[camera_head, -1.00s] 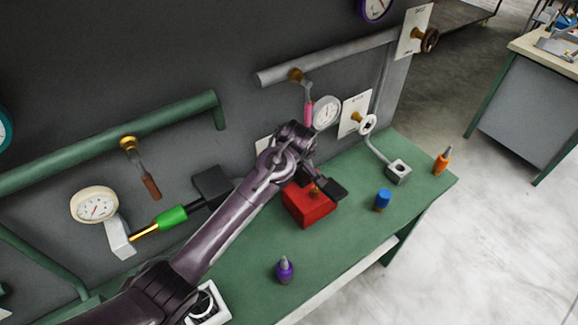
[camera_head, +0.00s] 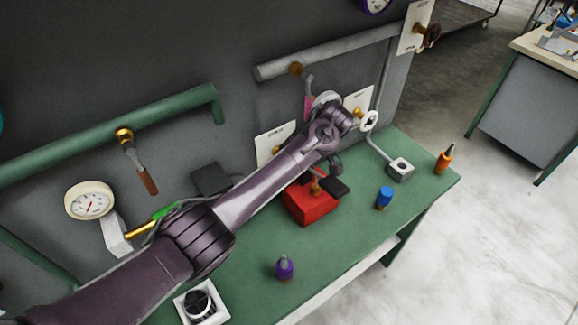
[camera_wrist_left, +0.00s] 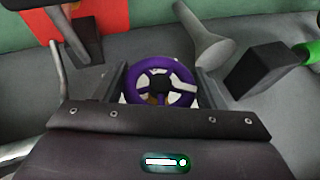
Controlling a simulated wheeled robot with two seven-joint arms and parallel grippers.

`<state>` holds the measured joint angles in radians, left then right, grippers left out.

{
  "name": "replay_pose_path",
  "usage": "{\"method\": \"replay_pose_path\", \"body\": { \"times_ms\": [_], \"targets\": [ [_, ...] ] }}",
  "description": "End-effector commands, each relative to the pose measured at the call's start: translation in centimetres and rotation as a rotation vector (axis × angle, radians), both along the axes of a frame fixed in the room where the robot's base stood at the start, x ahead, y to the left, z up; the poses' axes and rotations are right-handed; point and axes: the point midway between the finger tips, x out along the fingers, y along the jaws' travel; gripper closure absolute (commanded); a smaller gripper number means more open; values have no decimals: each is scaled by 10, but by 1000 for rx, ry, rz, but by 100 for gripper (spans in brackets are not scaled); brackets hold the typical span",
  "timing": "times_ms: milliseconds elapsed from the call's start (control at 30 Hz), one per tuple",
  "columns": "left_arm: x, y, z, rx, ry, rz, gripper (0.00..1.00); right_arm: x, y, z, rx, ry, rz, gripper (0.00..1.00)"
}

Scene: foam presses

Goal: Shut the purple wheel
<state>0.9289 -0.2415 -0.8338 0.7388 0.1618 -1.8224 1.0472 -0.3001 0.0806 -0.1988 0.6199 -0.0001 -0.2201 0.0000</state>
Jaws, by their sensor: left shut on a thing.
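My right gripper is in neither view.
A red block (camera_head: 309,208) stands on the green bench close under my wrist. Blue (camera_head: 384,198), purple (camera_head: 284,268) and orange (camera_head: 444,160) bottles stand along the front. A brown-handled lever (camera_head: 148,181) hangs from the green pipe.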

Motion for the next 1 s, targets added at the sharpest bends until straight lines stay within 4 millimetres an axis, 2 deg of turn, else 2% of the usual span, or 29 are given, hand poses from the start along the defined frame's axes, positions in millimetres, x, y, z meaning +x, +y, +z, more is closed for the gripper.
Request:
{"method": "replay_pose_path", "body": {
  "times_ms": [133, 600, 633, 767, 800, 1000],
  "targets": [
    [1, 0, -1, 30, 20, 1, 59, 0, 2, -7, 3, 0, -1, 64],
    [0, 0, 0, 44, 31, 1, 59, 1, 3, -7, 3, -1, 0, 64],
    [0, 0, 0, 44, 31, 1, 35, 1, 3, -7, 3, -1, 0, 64],
    [0, 0, 0, 44, 31, 1, 18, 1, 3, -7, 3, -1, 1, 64],
    [0, 0, 0, 44, 31, 1, 14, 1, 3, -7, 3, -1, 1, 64],
    [0, 0, 0, 43, 31, 0, 14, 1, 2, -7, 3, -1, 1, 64]
  ]
}}
